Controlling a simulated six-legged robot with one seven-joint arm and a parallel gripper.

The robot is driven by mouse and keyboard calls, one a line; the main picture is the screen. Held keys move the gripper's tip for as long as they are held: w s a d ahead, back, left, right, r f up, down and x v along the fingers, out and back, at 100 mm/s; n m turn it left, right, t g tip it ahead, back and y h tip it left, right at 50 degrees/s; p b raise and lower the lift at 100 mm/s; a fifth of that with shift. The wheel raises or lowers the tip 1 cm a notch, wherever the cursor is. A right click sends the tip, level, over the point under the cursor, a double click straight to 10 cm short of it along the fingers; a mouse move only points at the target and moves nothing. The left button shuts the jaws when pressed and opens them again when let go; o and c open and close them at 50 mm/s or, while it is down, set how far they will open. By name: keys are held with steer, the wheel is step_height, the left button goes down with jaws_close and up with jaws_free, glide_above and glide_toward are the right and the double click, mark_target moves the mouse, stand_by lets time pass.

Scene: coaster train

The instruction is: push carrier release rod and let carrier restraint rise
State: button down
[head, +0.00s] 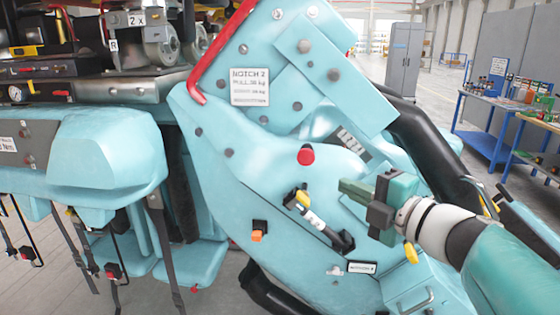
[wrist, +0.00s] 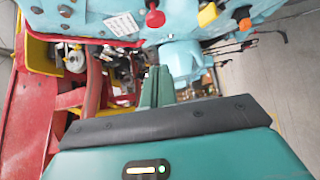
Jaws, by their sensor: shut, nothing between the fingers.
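A light-blue carrier side panel (head: 230,165) fills the middle of the head view. It bears a red round knob (head: 306,155), a yellow-tipped lever with a black base (head: 320,222) and an orange button (head: 257,236). I cannot tell which is the release rod. My gripper (head: 342,187) is shut and empty, its tips in front of the panel, right of the lever and below right of the knob. In the wrist view the shut fingers (wrist: 158,84) point toward the panel's underside, below the red knob (wrist: 154,18). Contact cannot be told. The restraint cannot be clearly identified.
Light-blue seats (head: 110,160) with hanging straps are at left. A red bar (head: 215,60) and a "NOTCH 2" plate (head: 249,87) are above. A thick black tube (head: 430,140) curves behind my arm. Blue workbenches (head: 490,125) stand at far right, with open floor before them.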

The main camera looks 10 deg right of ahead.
glide_toward(301, 157)
steer(key=a+x, duration=0.1)
steer(key=x, duration=0.4)
steer(key=shift+w+d, duration=0.2)
steer(key=shift+d, duration=0.1)
stand_by(0.4)
steer(key=shift+w+d, duration=0.1)
steer(key=shift+w, duration=0.05)
